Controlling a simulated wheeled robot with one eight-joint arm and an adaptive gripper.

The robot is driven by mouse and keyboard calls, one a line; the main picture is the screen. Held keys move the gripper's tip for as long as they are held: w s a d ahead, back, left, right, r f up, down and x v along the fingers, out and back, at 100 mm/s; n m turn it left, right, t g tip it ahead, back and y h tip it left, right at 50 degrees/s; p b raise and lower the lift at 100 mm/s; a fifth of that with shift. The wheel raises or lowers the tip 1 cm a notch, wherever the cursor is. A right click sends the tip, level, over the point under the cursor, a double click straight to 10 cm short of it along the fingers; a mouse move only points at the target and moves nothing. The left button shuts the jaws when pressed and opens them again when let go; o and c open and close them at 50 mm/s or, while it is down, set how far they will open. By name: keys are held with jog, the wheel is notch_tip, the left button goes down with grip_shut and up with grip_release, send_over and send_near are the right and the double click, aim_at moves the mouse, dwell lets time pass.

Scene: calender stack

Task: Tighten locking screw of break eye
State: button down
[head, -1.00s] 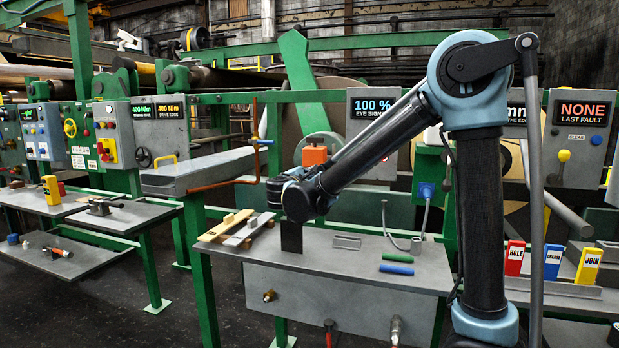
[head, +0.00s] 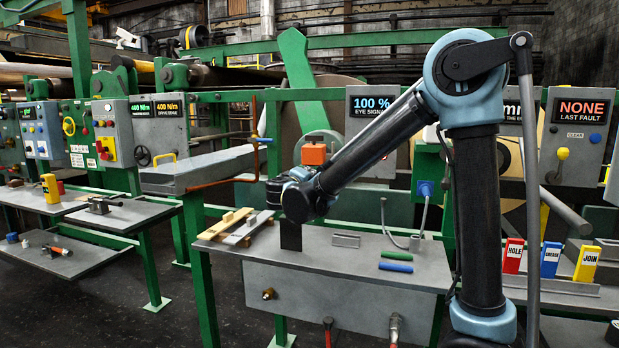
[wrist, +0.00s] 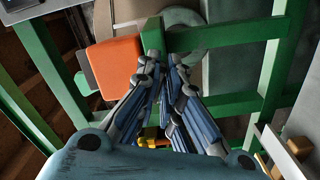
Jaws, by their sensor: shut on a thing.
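The break eye appears as an orange box (head: 313,154) beside the green frame, behind my forearm in the head view. In the wrist view the orange box (wrist: 114,67) is just left of my fingertips. My gripper (wrist: 163,66) has its fingers drawn close together at the green bracket beside the box. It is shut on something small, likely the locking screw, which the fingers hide. In the head view my gripper is mostly hidden by my wrist. The eye signal display (head: 373,106) reads 100 %.
A copper-coloured bent rod (head: 213,194) stands left of my gripper. Green frame bars (wrist: 228,37) surround the fingers. The fault panel (head: 581,110) reads NONE.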

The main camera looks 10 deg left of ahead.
jog(key=shift+f+m, duration=0.15)
jog(key=shift+m, duration=0.25)
jog(key=c, duration=1.8)
grip_release()
jog(key=shift+o, duration=0.2)
jog(key=shift+s, duration=0.1)
jog(key=s+a, duration=0.1)
jog(key=s, duration=1)
jog(key=shift+s, duration=0.35)
